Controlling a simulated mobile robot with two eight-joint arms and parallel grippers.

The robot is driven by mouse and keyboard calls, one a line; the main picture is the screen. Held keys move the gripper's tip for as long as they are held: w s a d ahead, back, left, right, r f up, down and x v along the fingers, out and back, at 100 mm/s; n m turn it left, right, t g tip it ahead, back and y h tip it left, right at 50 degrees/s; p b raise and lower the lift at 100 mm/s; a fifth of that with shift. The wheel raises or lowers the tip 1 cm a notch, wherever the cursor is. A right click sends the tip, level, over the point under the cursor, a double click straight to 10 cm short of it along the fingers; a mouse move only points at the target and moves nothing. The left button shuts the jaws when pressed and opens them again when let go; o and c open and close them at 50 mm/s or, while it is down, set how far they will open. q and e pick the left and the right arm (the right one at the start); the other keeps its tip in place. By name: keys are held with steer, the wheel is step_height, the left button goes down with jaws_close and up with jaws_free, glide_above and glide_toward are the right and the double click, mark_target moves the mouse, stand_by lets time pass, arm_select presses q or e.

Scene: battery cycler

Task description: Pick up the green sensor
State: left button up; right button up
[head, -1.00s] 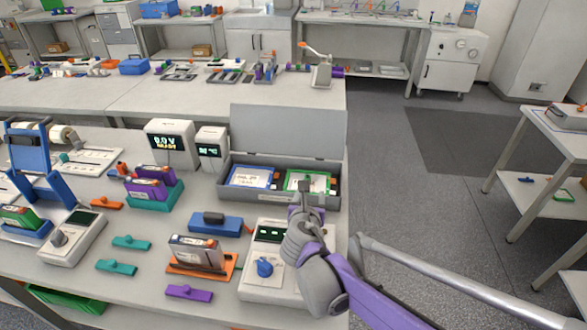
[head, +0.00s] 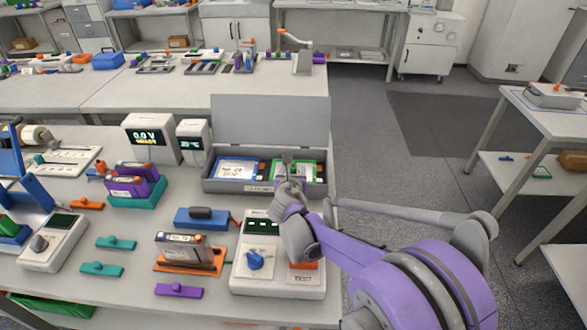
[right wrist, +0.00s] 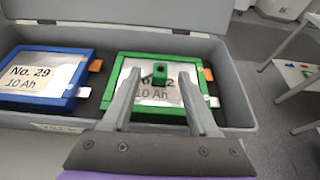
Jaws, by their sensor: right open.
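A small green block with a dark top, which looks like the green sensor (right wrist: 159,72), sits on the green-framed cell (right wrist: 152,113) in the right wrist view. That cell lies in the right half of an open grey box (head: 213,185). My right gripper (right wrist: 163,76) is open, with its two fingers reaching over the cell and the green block showing between the fingertips. I cannot tell whether a finger touches it. In the head view the right gripper (head: 287,162) hides the block. My left gripper is not in view.
A blue-framed cell (right wrist: 40,80) lies in the box's left half. The box's raised lid (head: 270,122) stands behind. A white tester (head: 277,280) with a blue knob is in front of the box.

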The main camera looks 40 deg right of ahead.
steer(key=shift+w+d+f, duration=0.2)
steer(key=shift+w+d, duration=0.1)
steer(key=shift+w, duration=0.05)
jaws_close()
steer(key=shift+r, duration=0.1)
